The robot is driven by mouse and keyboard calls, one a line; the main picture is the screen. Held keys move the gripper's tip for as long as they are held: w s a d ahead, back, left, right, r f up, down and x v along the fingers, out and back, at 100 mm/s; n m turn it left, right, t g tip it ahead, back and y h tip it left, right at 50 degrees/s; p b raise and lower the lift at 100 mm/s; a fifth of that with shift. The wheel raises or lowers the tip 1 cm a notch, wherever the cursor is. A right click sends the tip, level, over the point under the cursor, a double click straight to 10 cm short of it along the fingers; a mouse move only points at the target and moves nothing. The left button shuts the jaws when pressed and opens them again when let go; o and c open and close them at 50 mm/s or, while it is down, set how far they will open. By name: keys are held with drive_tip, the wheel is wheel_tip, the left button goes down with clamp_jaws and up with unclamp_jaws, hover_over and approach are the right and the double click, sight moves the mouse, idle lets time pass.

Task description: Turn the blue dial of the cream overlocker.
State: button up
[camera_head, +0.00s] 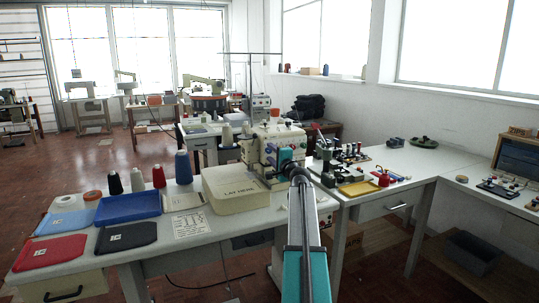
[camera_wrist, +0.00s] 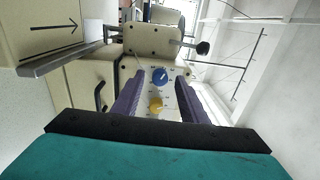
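The cream overlocker (camera_head: 284,133) stands on the white table in the head view, partly hidden behind my arm. In the wrist view its cream panel carries the blue dial (camera_wrist: 160,76), with a yellow dial (camera_wrist: 155,105) below it. My gripper (camera_wrist: 160,83) has two purple fingers, spread apart. The blue dial appears between the fingertips, with a visible gap on each side. I cannot tell how far the tips are from the panel. In the head view my gripper is at the overlocker's front, and its fingers are hard to make out.
A blue tray (camera_head: 128,207) and thread cones are farther left. A yellow tray (camera_head: 359,188) and small fittings lie to the right.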

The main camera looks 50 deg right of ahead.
drive_tip(key=v, duration=1.2)
drive_tip(key=shift+s, duration=0.35)
drive_tip(key=shift+a, duration=0.15)
